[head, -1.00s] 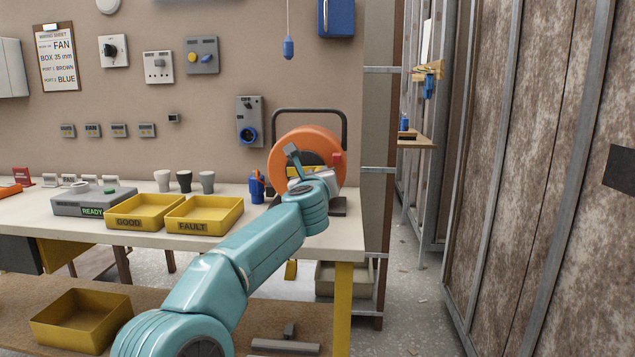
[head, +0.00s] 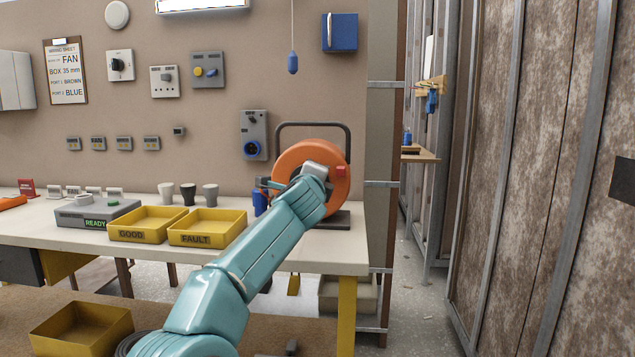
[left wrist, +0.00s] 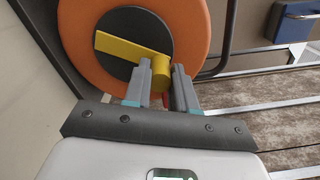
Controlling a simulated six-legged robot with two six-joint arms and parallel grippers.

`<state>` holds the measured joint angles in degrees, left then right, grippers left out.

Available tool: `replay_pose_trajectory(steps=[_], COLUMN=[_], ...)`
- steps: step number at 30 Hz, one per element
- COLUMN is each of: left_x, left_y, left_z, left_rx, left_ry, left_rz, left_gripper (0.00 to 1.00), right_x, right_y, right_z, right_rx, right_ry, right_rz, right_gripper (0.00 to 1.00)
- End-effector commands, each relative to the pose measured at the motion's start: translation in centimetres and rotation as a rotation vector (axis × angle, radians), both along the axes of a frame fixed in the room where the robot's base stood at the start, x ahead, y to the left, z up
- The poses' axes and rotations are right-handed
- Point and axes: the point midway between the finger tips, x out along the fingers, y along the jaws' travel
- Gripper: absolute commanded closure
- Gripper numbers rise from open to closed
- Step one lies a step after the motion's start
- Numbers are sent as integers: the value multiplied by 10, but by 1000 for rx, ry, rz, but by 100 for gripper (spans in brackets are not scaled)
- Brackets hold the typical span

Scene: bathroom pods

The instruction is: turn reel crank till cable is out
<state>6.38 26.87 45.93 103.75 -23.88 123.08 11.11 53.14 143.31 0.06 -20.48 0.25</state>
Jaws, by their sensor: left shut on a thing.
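The orange cable reel (head: 292,160) stands on the right end of the workbench in a dark tubular frame. It also fills the top of the left wrist view (left wrist: 82,62), with a black hub and a yellow crank arm (left wrist: 120,48) ending in a round knob (left wrist: 163,74). My left gripper (left wrist: 162,82) is shut on this crank knob, one finger on each side. In the head view my left gripper (head: 268,184) is in front of the reel, and my wrist hides the hub and crank. My right gripper is not in view. I see no loose cable clearly.
Yellow trays marked GOOD (head: 146,235) and FAULT (head: 207,240) stand left of the reel, with a blue object (head: 260,202) between. A wall socket panel (head: 253,135) is behind. A passage is open right of the bench.

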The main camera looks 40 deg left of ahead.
Motion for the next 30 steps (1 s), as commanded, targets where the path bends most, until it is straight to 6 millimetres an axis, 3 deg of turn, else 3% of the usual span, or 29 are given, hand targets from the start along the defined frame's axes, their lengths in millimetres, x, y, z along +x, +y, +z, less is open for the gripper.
replay_pose_trajectory(steps=[15, 30], left_x=[-8, -11], left_y=[12, 17], left_z=[6, 7], left_rx=[-354, -477], left_ry=[-224, -298], left_rz=[-1, -1], left_gripper=[100, 100], right_x=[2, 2], right_y=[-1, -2], right_z=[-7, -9], right_rx=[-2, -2], right_ry=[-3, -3], right_rz=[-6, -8], right_gripper=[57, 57])
